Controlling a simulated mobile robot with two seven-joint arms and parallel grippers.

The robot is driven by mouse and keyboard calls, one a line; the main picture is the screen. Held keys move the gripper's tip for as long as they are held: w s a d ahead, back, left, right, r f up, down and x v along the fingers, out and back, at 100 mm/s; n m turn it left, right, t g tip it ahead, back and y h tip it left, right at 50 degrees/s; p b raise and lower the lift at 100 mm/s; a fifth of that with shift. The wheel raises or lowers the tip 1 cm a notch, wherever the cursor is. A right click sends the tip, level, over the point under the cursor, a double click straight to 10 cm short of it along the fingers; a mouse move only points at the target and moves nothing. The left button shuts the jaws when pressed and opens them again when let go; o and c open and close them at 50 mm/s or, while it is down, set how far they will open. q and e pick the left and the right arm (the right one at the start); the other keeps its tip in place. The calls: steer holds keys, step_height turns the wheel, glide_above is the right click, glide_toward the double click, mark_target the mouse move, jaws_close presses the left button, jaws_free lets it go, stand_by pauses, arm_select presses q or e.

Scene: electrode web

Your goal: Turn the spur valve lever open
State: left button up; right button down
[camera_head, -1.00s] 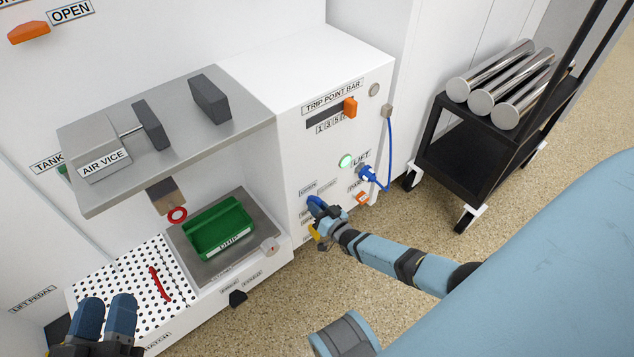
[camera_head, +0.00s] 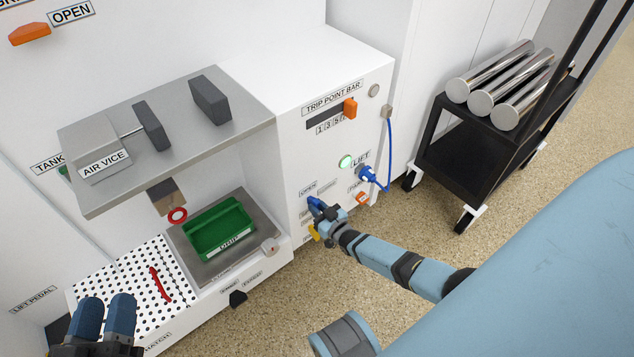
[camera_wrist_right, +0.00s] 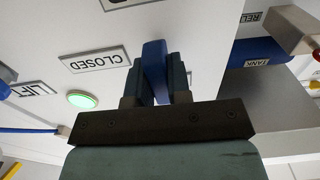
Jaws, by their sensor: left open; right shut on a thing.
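The blue valve lever (camera_head: 314,202) is on the white front panel of the machine, just under a small OPEN label (camera_head: 308,188). My right gripper (camera_head: 322,210) reaches it from the lower right and is shut on it. In the right wrist view the blue lever (camera_wrist_right: 154,65) stands between the two dark fingers (camera_wrist_right: 155,85), with a CLOSED label (camera_wrist_right: 94,60) to its left. The lever's pivot is hidden. My left gripper (camera_head: 104,315) is open and empty at the lower left, near the perforated plate.
A green tray (camera_head: 219,229) lies to the left. A black cart (camera_head: 470,150) holding metal cylinders stands right.

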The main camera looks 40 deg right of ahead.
steer(key=c, duration=1.1)
jaws_free()
arm_select(q)
steer(key=shift+r, duration=0.1)
arm_select(e)
steer(key=shift+o, duration=0.2)
arm_select(q)
steer(key=shift+a+r+t+p, duration=0.3)
steer(key=shift+r+p, duration=0.5)
steer(key=shift+p, duration=0.25)
steer(key=shift+a+r+t+p, duration=0.15)
steer(key=shift+r+t+p, duration=0.15)
steer(key=shift+r+p, duration=0.6)
arm_select(e)
steer(key=s+d, duration=0.1)
steer(key=s, duration=1.2)
steer(key=shift+s, duration=0.4)
arm_select(q)
steer(key=shift+f, duration=0.15)
steer(key=shift+n, duration=0.3)
